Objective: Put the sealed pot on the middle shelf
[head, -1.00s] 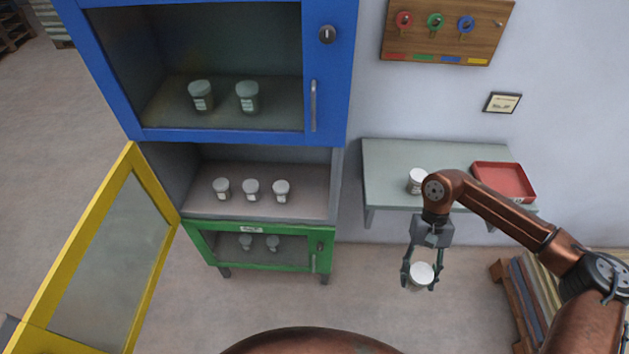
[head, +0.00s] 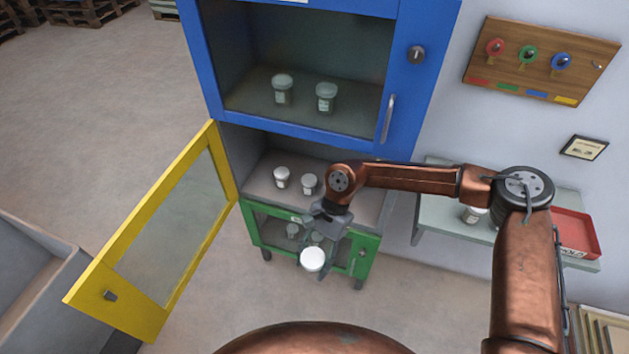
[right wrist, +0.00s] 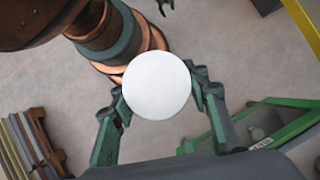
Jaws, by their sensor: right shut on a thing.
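My right gripper (head: 316,250) is shut on a pot with a white lid (head: 312,260). In the head view the pot hangs in front of the green cabinet door, lower than the middle shelf in the picture. In the right wrist view the round lid (right wrist: 157,85) sits between the two green fingers and hides the pot's body. The middle shelf (head: 262,181) is open at the front, its yellow door (head: 172,235) swung out to the left. Two white-lidded pots (head: 281,177) (head: 309,185) show on it; my right arm covers its right part.
The blue compartment (head: 420,100) above is shut, with pots behind its glass. The green door (head: 362,252) below is shut. A wall shelf (head: 440,222) at right holds a pot (head: 473,214) and a red tray (head: 575,235). A grey bin (head: 35,260) stands at far left.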

